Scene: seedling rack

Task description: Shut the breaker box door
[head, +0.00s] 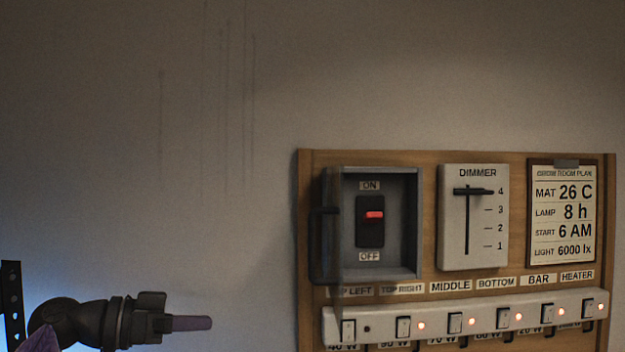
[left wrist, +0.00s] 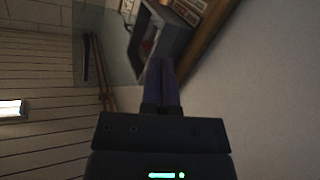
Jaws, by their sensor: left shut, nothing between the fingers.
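The grey breaker box (head: 411,225) is on the wooden board, with a red-tipped switch (head: 374,215) inside under an ON label. Its smoky see-through door (head: 328,270) stands open at the box's left side, sticking out from the board and seen nearly edge-on. A dark handle is on the door. In the left wrist view the door (left wrist: 112,65) is a clear dark panel beside the box (left wrist: 172,42). My left gripper (head: 208,323) is shut and empty, left of and lower than the door, apart from it. Its purple fingers (left wrist: 162,72) show in the wrist view. My right gripper is out of view.
A dimmer (head: 474,240) and a room plan sheet (head: 563,215) are right of the box. A white power strip (head: 490,315) with several switches, some lit red, runs below. The wall (head: 150,170) left of the board is bare.

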